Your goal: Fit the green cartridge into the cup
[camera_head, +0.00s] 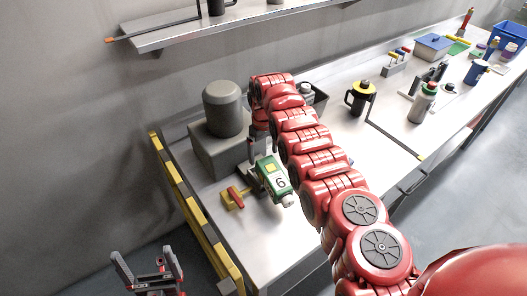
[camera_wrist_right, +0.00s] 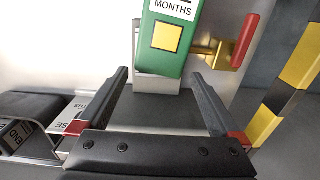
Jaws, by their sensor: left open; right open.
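The green cartridge (camera_head: 268,168), with a white label reading 6, stands on the left part of the bench beside a yellow valve with a red handle. A pale fitting (camera_head: 289,201) shows at its lower right end; I cannot tell whether this is the cup. In the right wrist view the cartridge (camera_wrist_right: 164,58) is just beyond the fingertips of my right gripper (camera_wrist_right: 160,78), which is open and empty. In the head view my right arm partly hides that gripper. My left gripper (camera_head: 146,256) is open and empty, off the bench at the lower left.
A grey cylinder (camera_head: 222,108) on a box stands behind the cartridge. The yellow-black striped edge (camera_head: 180,185) bounds the bench's left end. The valve's red handle (camera_wrist_right: 245,42) is close right of the cartridge. Farther right are a black-yellow jug (camera_head: 360,98) and a bottle (camera_head: 422,103).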

